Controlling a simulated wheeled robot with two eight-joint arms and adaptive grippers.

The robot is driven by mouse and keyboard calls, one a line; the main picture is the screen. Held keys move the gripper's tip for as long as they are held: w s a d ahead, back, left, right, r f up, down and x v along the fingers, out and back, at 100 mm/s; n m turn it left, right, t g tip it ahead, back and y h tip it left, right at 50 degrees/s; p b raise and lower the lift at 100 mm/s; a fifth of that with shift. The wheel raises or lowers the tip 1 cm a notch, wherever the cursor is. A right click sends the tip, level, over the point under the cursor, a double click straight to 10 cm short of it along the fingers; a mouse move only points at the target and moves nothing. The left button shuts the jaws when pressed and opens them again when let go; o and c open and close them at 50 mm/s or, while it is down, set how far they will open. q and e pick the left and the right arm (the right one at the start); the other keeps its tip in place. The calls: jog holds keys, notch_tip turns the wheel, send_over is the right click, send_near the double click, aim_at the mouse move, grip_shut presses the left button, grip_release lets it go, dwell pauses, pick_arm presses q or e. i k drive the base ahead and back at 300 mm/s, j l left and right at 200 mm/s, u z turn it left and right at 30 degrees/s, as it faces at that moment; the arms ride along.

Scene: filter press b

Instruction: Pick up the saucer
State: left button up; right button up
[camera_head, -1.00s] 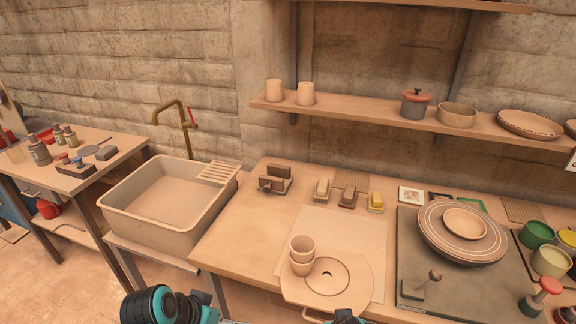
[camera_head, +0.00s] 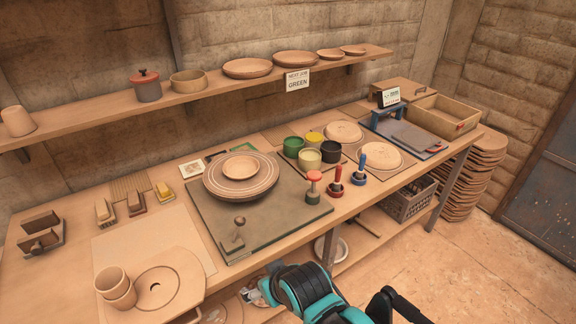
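Several round dishes could be the saucer. A small plain dish (camera_head: 241,167) sits on top of a wider striped plate (camera_head: 262,190) on the dark board. Two small shallow dishes, the left one (camera_head: 330,55) and the right one (camera_head: 353,50), stand at the right of the wall shelf. A teal and black arm of mine, seemingly the right, shows at the bottom edge, well in front of these dishes. A black part beside it may be its gripper, but its fingers cannot be made out. My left gripper is out of view.
Coloured pots (camera_head: 309,160) and upright-handled tools (camera_head: 335,188) stand right of the dark board (camera_head: 235,262). Floor at the lower right (camera_head: 470,260) is clear.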

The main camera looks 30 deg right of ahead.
aim_at(239, 168)
jog(key=z, duration=0.7)
